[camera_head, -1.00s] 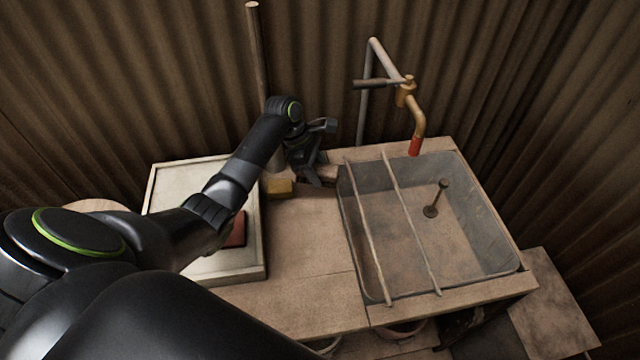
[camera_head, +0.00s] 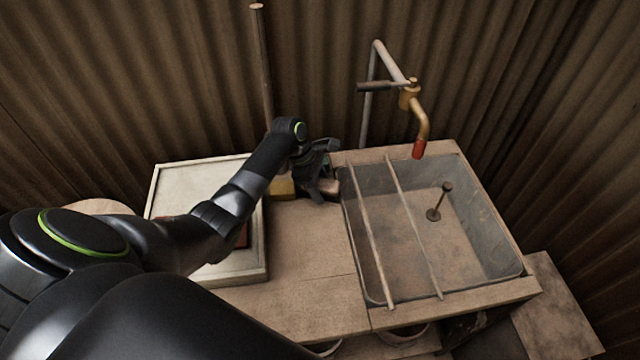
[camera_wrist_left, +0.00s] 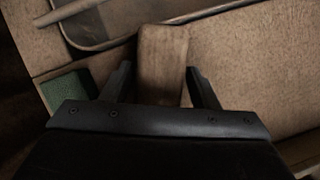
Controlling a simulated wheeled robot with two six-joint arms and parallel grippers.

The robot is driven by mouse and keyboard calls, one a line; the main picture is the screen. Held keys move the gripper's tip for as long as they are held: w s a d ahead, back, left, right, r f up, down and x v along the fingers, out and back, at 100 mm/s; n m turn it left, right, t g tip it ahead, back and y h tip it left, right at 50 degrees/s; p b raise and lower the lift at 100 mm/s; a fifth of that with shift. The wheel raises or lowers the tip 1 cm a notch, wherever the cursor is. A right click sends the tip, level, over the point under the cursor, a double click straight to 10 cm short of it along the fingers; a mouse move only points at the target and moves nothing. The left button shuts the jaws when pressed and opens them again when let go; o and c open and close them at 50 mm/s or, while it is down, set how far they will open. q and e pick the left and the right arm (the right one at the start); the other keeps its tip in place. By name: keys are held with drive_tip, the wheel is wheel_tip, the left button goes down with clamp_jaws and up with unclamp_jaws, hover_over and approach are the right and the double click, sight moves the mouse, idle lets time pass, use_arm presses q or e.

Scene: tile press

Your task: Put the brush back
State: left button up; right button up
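The brush appears to be the pale wooden block (camera_wrist_left: 163,58) that lies between my left fingers in the left wrist view. In the head view a small light piece of it (camera_head: 329,187) shows beside the gripper, close to the sink's left rim. My left gripper (camera_head: 320,180) points down over it at the back of the bench. In the left wrist view its two fingers (camera_wrist_left: 160,80) stand apart on either side of the block, with a narrow gap at the left finger. The block's near end and any bristles are hidden. My right gripper is not in view.
A sink (camera_head: 500,262) with two rods across it lies right of the gripper, under a red-tipped tap (camera_head: 419,149). A yellow block (camera_head: 283,187) sits just left of the gripper. A white tray (camera_head: 170,180) stands further left. The bench front (camera_head: 310,265) is clear. A green block (camera_wrist_left: 68,92) shows too.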

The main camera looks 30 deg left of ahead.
use_arm(q)
drive_tip(key=shift+o, duration=0.6)
drive_tip(key=shift+r, duration=0.15)
drive_tip(key=v, duration=1.2)
drive_tip(key=shift+r, duration=0.15)
